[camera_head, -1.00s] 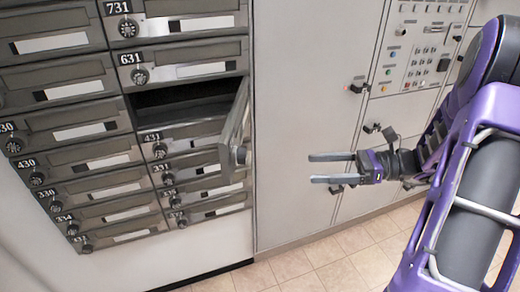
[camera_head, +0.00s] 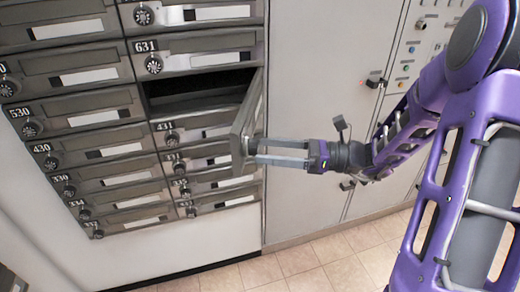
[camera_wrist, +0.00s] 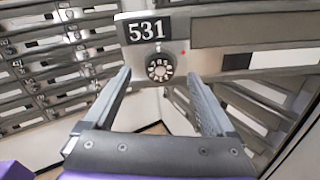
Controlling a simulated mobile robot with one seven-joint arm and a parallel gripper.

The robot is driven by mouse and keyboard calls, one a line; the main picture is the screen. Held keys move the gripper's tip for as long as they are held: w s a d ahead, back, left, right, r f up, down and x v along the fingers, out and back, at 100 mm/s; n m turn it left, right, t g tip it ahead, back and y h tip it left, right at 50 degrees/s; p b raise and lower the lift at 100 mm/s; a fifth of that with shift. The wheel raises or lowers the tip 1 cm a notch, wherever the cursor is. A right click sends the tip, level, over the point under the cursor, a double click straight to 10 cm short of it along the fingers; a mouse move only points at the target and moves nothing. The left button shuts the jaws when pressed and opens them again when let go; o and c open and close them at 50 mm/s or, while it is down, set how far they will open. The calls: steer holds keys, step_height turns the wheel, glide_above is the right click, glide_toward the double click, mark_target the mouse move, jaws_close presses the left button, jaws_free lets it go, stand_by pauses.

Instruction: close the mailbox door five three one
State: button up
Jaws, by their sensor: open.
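The mailbox door 531 (camera_head: 247,112) stands swung open on its right-hand hinge, out from its dark compartment (camera_head: 200,90) below door 631. In the wrist view its number plate 531 (camera_wrist: 146,31) and round dial (camera_wrist: 159,68) face me. My gripper (camera_head: 253,153) is open and empty, at the free lower edge of the door, by its dial. In the wrist view my two fingers (camera_wrist: 162,80) lie on either side of the dial, pointing at the door. I cannot tell whether they touch it.
Other mailbox doors, such as 631 (camera_head: 208,62) and 431 (camera_head: 210,130), are shut around the compartment. A grey cabinet wall (camera_head: 310,60) with switches stands to the right. Tiled floor (camera_head: 310,262) below is clear.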

steer(key=shift+w+a, duration=0.2)
steer(key=shift+a, duration=1.1)
jaws_close()
